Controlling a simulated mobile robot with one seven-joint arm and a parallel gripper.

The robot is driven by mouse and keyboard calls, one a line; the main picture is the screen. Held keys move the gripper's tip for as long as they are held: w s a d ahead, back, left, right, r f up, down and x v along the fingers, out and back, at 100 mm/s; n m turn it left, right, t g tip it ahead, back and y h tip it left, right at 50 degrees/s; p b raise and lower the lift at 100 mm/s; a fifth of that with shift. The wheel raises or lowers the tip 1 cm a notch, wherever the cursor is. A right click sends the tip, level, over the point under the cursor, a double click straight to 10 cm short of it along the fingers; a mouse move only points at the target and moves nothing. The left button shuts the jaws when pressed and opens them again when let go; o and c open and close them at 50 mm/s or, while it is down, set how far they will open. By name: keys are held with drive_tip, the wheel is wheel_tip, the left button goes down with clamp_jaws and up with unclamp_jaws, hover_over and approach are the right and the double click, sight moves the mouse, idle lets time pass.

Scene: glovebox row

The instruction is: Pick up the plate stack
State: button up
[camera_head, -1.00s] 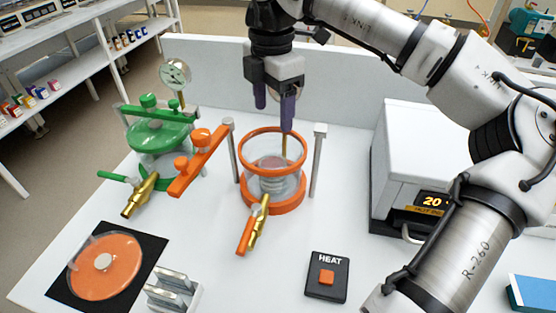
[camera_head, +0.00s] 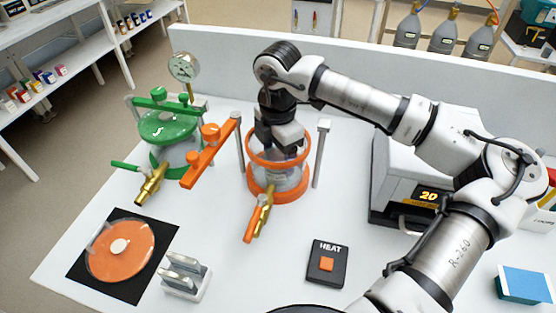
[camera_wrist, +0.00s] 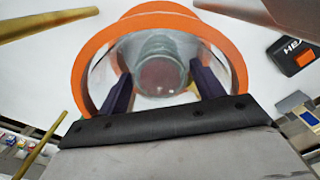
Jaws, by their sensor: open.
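The plate stack (camera_wrist: 157,50) stands inside a clear jar with an orange rim (camera_head: 249,154) and an orange base; it looks like clear round plates with a pinkish top face. My gripper (camera_wrist: 161,84) is open and points down into the jar mouth. In the wrist view one dark purple finger is on each side of the stack, with the stack ahead between them. Whether the fingers touch the stack or the jar wall cannot be told. In the head view the fingertips are hidden in the jar.
Two grey posts flank the jar, with an orange clamp bar (camera_head: 205,160) swung left. A brass valve (camera_head: 262,215) sticks out in front. A green-lidded jar (camera_head: 167,125) stands left, an orange lid (camera_head: 122,262) on a black mat, a HEAT button (camera_head: 327,264), and a white incubator right.

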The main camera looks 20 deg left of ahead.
drive_tip(key=shift+f, duration=0.3)
drive_tip(key=c, duration=0.9)
drive_tip(key=shift+o, duration=0.2)
